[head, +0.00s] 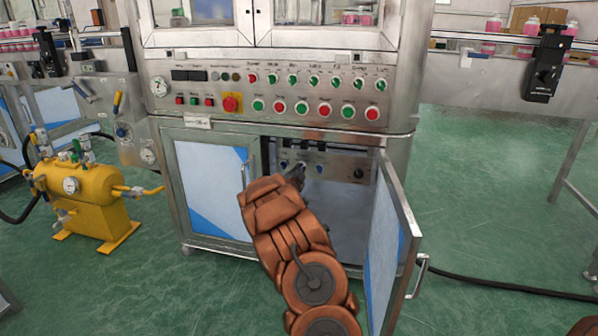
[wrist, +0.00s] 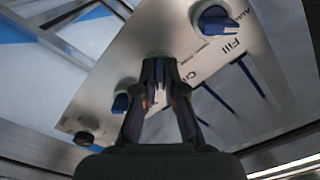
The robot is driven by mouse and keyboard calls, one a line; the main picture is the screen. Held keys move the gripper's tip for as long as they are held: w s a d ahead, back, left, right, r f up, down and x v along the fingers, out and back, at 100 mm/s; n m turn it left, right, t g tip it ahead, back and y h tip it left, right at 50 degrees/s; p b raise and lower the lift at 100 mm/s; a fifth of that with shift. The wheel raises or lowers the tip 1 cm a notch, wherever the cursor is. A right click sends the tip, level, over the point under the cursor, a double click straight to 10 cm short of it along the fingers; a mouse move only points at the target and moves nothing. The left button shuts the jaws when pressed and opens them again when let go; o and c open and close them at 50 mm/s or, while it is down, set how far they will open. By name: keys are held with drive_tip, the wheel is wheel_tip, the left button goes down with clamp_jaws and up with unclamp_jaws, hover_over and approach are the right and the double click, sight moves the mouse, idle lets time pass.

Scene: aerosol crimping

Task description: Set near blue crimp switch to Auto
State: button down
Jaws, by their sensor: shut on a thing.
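The control panel (head: 335,166) is inside the open lower cabinet. In the wrist view the panel (wrist: 120,75) shows tilted, with a knob between my fingertips. A partly covered label starting "Cr" is beside that crimp switch (wrist: 158,58). My gripper (wrist: 165,80) is shut on this switch; the fingers hide most of it, so I cannot tell its setting. A blue switch marked "Fill" (wrist: 215,20) is at upper right, with "Auto" lettering near it. Another blue switch (wrist: 122,101) is at left. In the head view my gripper (head: 297,175) reaches the panel's left part.
The open cabinet door (head: 392,250) stands close to the right of my arm. A closed door (head: 208,190) is on the left. A black knob (wrist: 83,138) is at the panel's end. A yellow tank (head: 85,195) stands on the floor at left. The floor at right is mostly clear.

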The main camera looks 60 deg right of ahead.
drive_tip(key=shift+n+p, duration=0.5)
drive_tip(key=shift+p, duration=0.8)
drive_tip(key=shift+s+d+f+n+p, duration=0.1)
drive_tip(key=shift+s+n+p, duration=0.05)
drive_tip(key=shift+n+p, duration=4.55)
drive_tip(key=shift+s+n+p, duration=0.15)
drive_tip(key=shift+n+p, duration=3.55)
drive_tip(key=shift+p, duration=1.95)
drive_tip(key=c, duration=1.3)
unclamp_jaws()
drive_tip(key=shift+o, duration=0.2)
drive_tip(key=shift+w, duration=0.1)
